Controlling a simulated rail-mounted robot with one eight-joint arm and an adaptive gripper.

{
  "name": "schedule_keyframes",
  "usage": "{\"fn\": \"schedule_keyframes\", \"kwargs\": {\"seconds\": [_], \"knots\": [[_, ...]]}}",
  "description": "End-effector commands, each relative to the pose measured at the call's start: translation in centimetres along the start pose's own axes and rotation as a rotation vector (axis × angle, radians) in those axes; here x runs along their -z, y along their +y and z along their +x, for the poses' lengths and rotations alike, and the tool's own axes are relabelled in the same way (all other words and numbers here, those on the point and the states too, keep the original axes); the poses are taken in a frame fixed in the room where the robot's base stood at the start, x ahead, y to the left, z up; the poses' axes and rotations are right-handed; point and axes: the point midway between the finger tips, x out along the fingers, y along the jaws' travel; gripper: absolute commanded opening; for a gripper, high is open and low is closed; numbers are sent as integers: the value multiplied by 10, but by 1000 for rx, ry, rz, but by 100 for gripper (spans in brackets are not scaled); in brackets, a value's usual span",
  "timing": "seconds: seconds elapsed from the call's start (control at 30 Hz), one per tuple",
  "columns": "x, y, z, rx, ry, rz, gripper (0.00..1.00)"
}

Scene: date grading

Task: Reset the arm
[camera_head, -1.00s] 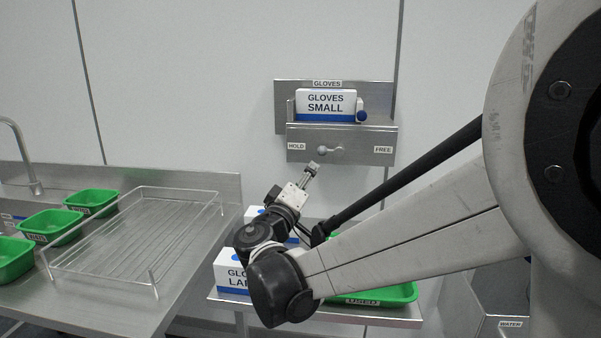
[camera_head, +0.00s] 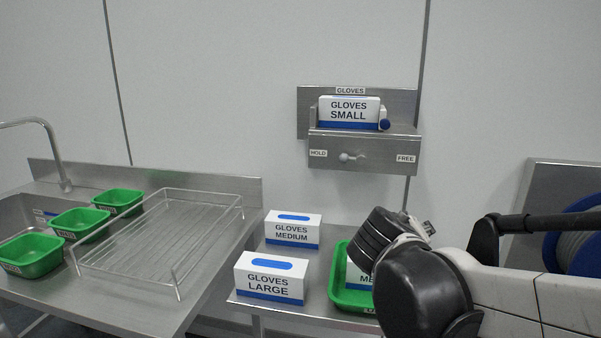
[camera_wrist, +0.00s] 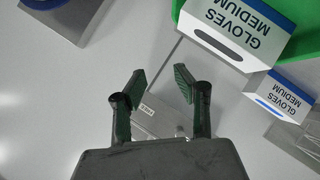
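My gripper (camera_wrist: 160,85) is open and empty in the wrist view, its two green-padded fingers apart. In the head view my arm is folded at the lower right. The gripper's end is mostly hidden behind the wrist links, and only a small part of it (camera_head: 428,228) shows. It is apart from the glove holder (camera_head: 378,152) on the wall, which holds a small gloves box (camera_head: 349,111).
A medium gloves box (camera_head: 293,229) and a large gloves box (camera_head: 270,278) stand on the lower shelf. A green tray (camera_head: 340,287) there holds another medium box (camera_wrist: 235,32), partly hidden by my arm. Green bins (camera_head: 30,258) and a wire rack (camera_head: 155,240) are left.

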Motion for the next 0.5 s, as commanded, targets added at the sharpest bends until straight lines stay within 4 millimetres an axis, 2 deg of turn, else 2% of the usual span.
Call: {"fn": "schedule_keyframes", "kwargs": {"seconds": [0.03,0.2,0.4,0.5], "knots": [[-18,4,-6,39,-33,25,30],[-69,0,-30,190,-125,109,30],[-118,-16,-65,371,-197,222,30],[-136,-26,-83,456,-218,280,30]]}}
